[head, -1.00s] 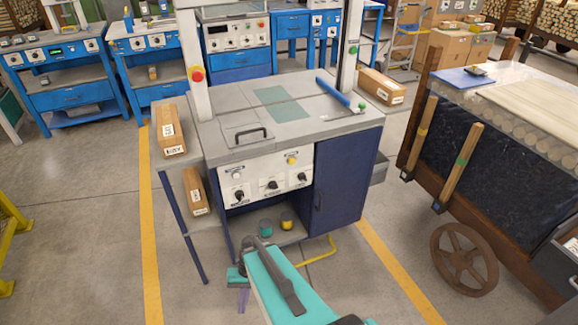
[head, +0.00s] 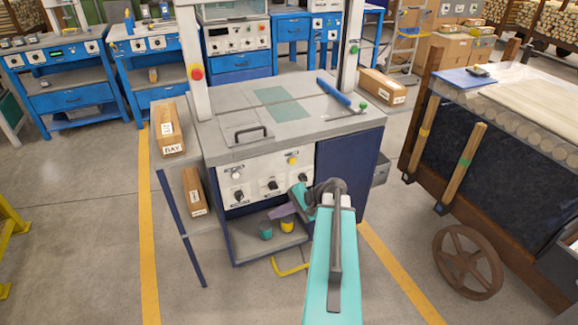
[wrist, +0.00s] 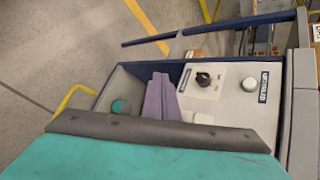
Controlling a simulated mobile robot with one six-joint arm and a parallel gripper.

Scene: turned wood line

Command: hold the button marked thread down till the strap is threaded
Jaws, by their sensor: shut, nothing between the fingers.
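The control panel (head: 262,178) on the front of the grey-topped machine (head: 240,145) has a white button (head: 236,175), a yellow button (head: 291,160) and several black knobs. Their labels are too small to read, so I cannot tell which is marked thread. My gripper (head: 281,211) is just below the panel, before the open shelf, its purple fingers shut and empty. In the wrist view the closed fingers (wrist: 160,92) lie left of a black knob (wrist: 204,79) and a round white button (wrist: 249,84); contact with the panel cannot be told. I cannot make out a strap.
A teal pot (head: 265,233) and a yellow pot (head: 287,226) stand on the shelf below. Cartons (head: 170,130) lie on the side stand at left. A wooden cart (head: 480,150) stands at right.

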